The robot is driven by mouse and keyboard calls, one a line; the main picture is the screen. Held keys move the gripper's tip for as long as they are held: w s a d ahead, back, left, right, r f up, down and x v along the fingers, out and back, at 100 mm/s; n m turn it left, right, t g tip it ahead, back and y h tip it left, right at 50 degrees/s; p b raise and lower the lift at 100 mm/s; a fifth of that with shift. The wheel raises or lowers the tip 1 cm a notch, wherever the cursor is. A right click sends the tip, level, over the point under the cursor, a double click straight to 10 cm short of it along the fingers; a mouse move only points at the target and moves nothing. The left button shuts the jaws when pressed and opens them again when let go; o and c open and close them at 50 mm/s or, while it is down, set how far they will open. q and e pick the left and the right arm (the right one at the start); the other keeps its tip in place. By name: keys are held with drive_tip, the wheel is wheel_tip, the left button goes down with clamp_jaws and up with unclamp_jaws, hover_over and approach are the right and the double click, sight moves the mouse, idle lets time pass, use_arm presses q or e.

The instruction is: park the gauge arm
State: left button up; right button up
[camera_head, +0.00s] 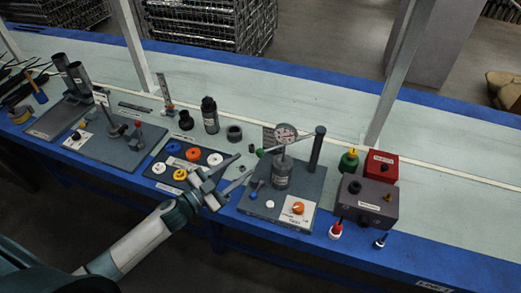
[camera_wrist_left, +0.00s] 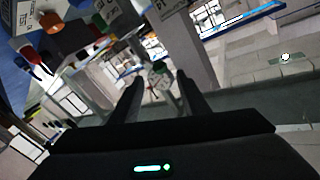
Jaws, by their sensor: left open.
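The gauge arm (camera_head: 301,138) is a thin bar reaching left from a dark upright post (camera_head: 317,150) over a grey canister (camera_head: 281,174). It carries a round white dial gauge (camera_head: 286,133) and ends in a green knob (camera_head: 260,152). My left gripper (camera_head: 248,163) is open, its fingers pointing toward the green knob from the front left. Nothing appears held; contact with the knob cannot be told. My right gripper is not in view.
The post stands on a grey base plate (camera_head: 247,204) with an orange dial knob (camera_head: 298,208). A red box (camera_head: 381,166) and a dark box (camera_head: 369,199) stand right. The back of the bench is mostly clear.

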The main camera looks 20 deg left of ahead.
sight(257, 155)
use_arm(q)
drive_tip(key=p+x, duration=0.2)
drive_tip(key=x, duration=0.7)
drive_tip(key=shift+w, duration=0.1)
clamp_jaws()
